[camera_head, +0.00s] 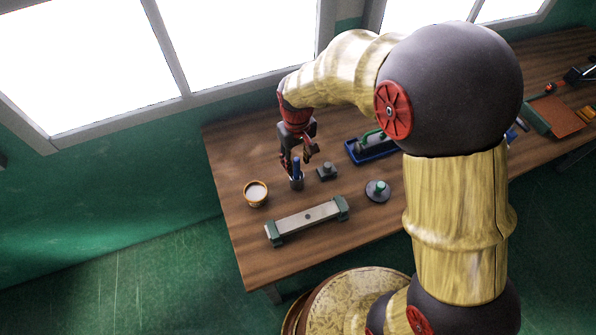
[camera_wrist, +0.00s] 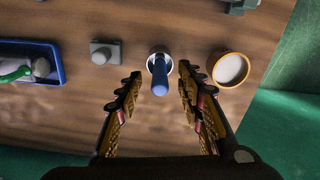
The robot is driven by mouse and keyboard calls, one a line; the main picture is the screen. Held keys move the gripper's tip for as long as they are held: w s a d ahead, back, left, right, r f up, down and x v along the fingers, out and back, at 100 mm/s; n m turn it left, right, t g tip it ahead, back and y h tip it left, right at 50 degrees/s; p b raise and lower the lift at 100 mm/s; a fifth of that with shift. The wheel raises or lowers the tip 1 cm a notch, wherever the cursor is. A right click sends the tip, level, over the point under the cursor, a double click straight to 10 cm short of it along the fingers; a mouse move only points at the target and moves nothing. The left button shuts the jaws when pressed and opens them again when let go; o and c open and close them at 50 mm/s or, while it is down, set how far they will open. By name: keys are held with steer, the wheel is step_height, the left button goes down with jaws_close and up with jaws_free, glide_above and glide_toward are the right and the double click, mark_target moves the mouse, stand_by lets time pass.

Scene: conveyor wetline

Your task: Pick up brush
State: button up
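The brush seems to be the blue-handled item (camera_wrist: 160,88) standing in a small metal cup (camera_wrist: 154,61); its bristles are not visible. In the head view the blue handle (camera_head: 296,166) rises from the cup (camera_head: 297,183) near the table's left end. My gripper (camera_wrist: 158,75) is open, its fingers on either side of the handle in the wrist view, with visible gaps. In the head view my gripper (camera_head: 298,166) hangs just above the cup, around the handle's top. Whether the fingers are level with the handle is hard to tell.
A cup of pale contents (camera_head: 256,193) stands left of the metal cup. A small grey block (camera_head: 327,171) is close on the right. A long bar with green ends (camera_head: 308,217), a round knobbed piece (camera_head: 377,190) and a blue tray (camera_head: 372,151) share the wooden table (camera_head: 232,170).

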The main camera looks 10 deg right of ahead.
mark_target(297, 169)
steer(key=f, duration=0.2)
steer(key=f+b, duration=0.1)
steer(key=f, duration=0.2)
steer(key=shift+w+a+f, duration=0.1)
steer(key=shift+w, duration=0.1)
jaws_close()
stand_by(0.3)
